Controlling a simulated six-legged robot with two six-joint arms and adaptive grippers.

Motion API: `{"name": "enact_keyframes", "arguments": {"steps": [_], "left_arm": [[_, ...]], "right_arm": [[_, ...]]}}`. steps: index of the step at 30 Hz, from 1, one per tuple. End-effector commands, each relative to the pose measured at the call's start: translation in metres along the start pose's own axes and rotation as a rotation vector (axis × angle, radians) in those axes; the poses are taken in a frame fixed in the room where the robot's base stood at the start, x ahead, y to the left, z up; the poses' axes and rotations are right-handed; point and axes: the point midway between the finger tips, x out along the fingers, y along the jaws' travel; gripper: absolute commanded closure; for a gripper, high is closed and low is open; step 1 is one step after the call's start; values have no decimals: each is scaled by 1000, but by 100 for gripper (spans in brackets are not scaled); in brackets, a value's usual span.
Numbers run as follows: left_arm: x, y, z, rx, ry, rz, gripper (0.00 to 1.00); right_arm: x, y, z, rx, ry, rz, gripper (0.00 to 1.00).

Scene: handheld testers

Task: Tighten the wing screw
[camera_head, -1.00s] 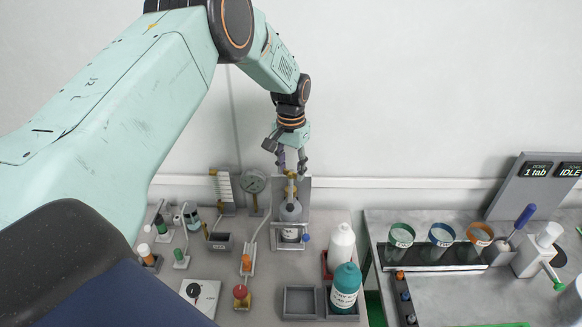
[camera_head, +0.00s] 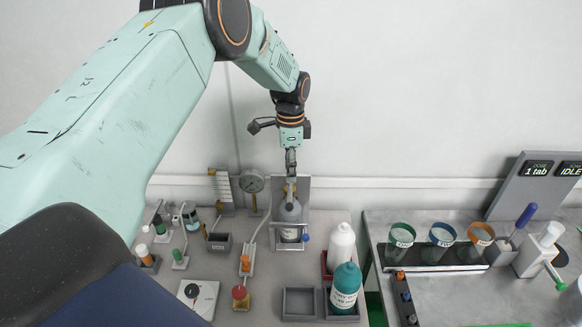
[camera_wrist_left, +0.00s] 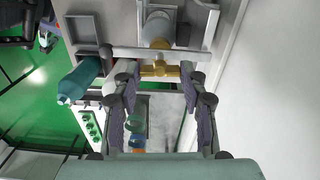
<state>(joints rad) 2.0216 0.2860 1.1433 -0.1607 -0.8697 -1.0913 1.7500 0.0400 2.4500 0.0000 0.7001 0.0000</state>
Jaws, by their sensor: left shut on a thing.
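The brass wing screw (camera_head: 290,189) sits on top of a grey bottle (camera_head: 290,212) held in a grey stand at the back of the left bench. It also shows in the left wrist view (camera_wrist_left: 160,70), with a crossbar between my fingertips. My left gripper (camera_head: 290,179) points down from above and is shut on the wing screw. In the left wrist view its two fingers (camera_wrist_left: 159,76) are on either side of the brass bar. In the head view the fingers line up one behind the other and partly hide the screw. My right gripper is not in view.
A round gauge (camera_head: 252,182) stands left of the stand. A white bottle (camera_head: 341,245) and a teal bottle (camera_head: 346,287) are at its front right, near an empty grey tray (camera_head: 299,303). The wall is close behind.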

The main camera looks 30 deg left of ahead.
Motion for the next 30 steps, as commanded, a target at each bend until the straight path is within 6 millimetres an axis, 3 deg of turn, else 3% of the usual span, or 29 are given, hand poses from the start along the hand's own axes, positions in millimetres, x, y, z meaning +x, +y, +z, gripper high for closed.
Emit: {"name": "enact_keyframes", "arguments": {"steps": [30], "left_arm": [[-2, -2, 1, 894, -3, -6, 89]], "right_arm": [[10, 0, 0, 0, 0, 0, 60]]}}
